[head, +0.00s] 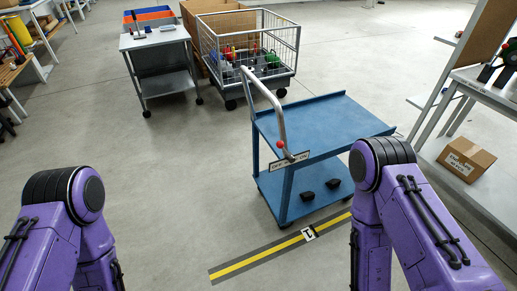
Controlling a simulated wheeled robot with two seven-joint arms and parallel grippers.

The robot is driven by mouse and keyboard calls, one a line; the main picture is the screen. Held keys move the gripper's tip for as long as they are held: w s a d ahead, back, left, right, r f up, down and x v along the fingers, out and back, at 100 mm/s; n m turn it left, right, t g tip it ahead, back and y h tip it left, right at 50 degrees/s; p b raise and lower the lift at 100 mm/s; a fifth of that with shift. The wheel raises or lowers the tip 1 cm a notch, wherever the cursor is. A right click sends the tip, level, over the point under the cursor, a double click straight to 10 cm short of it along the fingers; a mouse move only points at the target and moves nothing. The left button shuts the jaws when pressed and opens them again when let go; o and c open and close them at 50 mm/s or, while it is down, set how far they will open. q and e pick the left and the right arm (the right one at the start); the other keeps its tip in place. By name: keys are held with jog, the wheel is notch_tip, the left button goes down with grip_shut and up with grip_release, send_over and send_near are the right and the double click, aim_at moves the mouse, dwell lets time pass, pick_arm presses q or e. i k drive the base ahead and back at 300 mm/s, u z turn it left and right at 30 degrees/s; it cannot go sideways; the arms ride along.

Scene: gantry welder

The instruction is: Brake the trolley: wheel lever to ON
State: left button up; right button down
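The blue trolley (330,118) stands right of centre in the head view, with a flat top shelf and a lower shelf (275,187). A grey push handle (262,90) rises along its left end. A small red knob (281,144), apparently the wheel lever's, shows at the near left corner. Beside it is a white label plate (289,161) with OFF at its left and ON at its right. I cannot tell for certain which word the lever points to. Both my arms show at the lower left and lower right, but neither gripper is in view.
A yellow-and-black floor strip with a numbered marker (309,233) runs in front of the trolley. Two black blocks (307,196) lie on its lower shelf. A wire cage cart (252,50) and grey table (155,39) stand behind. A cardboard box (466,160) sits right. Floor left of the trolley is clear.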

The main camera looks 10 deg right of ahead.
aim_at(280, 144)
jog(key=i, duration=0.9)
